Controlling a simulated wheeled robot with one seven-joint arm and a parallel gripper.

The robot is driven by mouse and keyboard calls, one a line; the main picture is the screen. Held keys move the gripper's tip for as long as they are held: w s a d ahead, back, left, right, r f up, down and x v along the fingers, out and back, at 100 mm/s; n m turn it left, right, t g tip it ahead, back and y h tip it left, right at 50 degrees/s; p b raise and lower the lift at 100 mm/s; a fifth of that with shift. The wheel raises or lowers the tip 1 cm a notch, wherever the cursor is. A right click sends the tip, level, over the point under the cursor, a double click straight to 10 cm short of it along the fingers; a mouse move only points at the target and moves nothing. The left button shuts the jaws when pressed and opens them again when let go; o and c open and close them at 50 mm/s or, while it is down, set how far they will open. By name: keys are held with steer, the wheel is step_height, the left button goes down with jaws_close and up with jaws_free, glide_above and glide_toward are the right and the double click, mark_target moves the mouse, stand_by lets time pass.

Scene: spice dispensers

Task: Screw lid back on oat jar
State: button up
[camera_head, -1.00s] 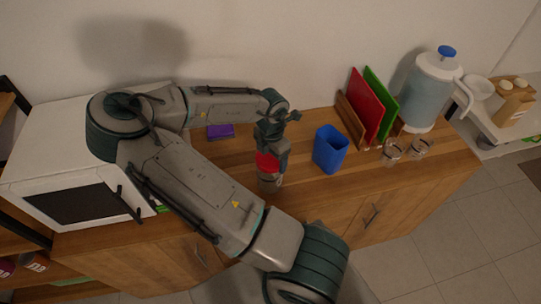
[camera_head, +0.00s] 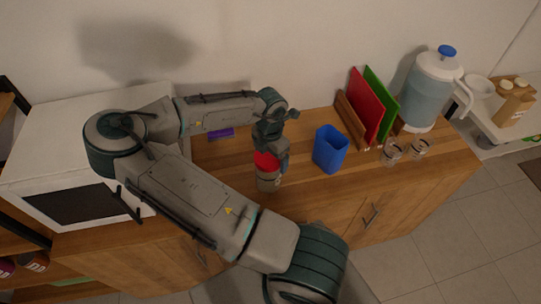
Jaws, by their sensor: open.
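The oat jar (camera_head: 268,182) stands on the wooden counter, left of the blue container, partly hidden by my arm and gripper. The red lid (camera_head: 265,160) is at the top of the jar and looks level. I cannot tell whether it is fully seated or threaded. My gripper (camera_head: 267,151) points down right above the lid, at its upper edge. It is open, but its fingertips are small and partly hidden, so I cannot tell whether they touch the lid.
A blue container (camera_head: 330,150) stands just right of the jar. Beyond it are red and green boards (camera_head: 367,103) in a rack, two glasses (camera_head: 391,152) and a water dispenser (camera_head: 431,90). A purple item (camera_head: 221,134) lies behind my arm. A white microwave (camera_head: 70,165) stands left.

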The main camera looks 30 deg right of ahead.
steer(key=n, duration=0.3)
steer(key=shift+w+a+n+b, duration=0.1)
steer(key=shift+w+n+b, duration=0.05)
steer(key=shift+n+b, duration=0.2)
steer(key=n, duration=0.4)
steer(key=shift+w+n, duration=0.1)
steer(key=shift+n, duration=0.15)
steer(key=n+b, duration=0.1)
steer(key=n, duration=0.2)
steer(key=shift+a, duration=0.2)
steer(key=n, duration=0.4)
steer(key=shift+w+a+b, duration=0.1)
steer(key=shift+b, duration=0.2)
steer(key=n, duration=0.3)
steer(key=n+b, duration=0.1)
steer(key=n, duration=0.2)
steer(key=shift+a+f, duration=0.1)
steer(key=shift+a, duration=0.1)
steer(key=n+b, duration=0.1)
steer(key=n, duration=0.4)
steer(key=shift+a+n, duration=0.15)
steer(key=shift+n, duration=0.15)
